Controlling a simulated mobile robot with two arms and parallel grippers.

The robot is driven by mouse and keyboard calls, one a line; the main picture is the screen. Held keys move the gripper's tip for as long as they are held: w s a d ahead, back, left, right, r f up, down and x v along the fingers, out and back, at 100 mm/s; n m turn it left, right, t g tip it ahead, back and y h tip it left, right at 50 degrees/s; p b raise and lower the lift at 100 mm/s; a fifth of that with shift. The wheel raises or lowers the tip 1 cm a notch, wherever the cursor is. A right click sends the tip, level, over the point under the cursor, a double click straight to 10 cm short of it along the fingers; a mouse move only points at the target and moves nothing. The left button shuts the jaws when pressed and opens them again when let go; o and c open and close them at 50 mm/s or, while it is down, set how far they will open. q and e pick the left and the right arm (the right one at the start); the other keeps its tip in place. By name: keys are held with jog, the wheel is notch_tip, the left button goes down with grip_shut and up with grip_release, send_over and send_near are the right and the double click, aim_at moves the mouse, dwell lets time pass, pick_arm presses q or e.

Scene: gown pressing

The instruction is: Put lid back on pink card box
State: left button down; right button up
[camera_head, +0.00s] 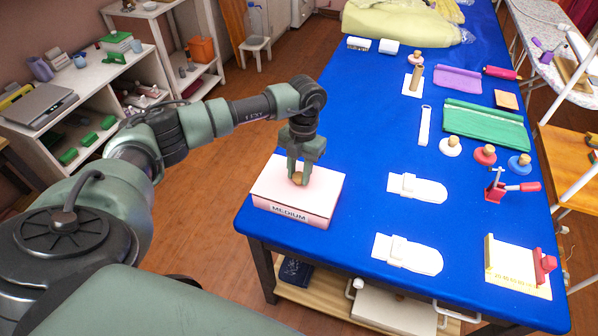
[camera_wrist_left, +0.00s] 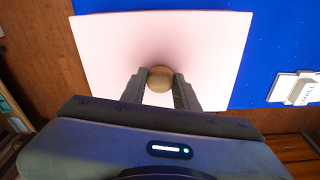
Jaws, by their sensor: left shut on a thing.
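The pink card box (camera_head: 290,211) marked "MEDIUM" sits at the near left corner of the blue table. Its pink lid (camera_head: 320,188) lies over the top of the box; I cannot tell whether it is fully seated. A round wooden knob (camera_head: 298,178) stands at the middle of the lid. My left gripper (camera_head: 299,172) reaches down from above and is shut on the knob. In the left wrist view the knob (camera_wrist_left: 159,80) sits between the two fingers (camera_wrist_left: 160,88), with the pink lid (camera_wrist_left: 200,45) spread around it. My right gripper is out of view.
The blue table (camera_head: 345,230) holds white strapped pads (camera_head: 415,188), knobbed discs (camera_head: 485,154), a green folded cloth (camera_head: 485,125) and a red-handled clamp (camera_head: 510,187). Bare cloth lies right of the box. A shelf unit (camera_head: 90,90) stands at the left.

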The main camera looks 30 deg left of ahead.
pick_arm(q)
jog(key=shift+f, duration=0.35)
dwell(0.7)
dwell(0.4)
jog(key=c, duration=1)
grip_release()
jog(key=shift+o, duration=0.2)
jog(key=o, duration=0.5)
jog(key=shift+r, duration=0.15)
jog(key=shift+r+p, duration=2.15)
jog(key=shift+r, duration=1.25)
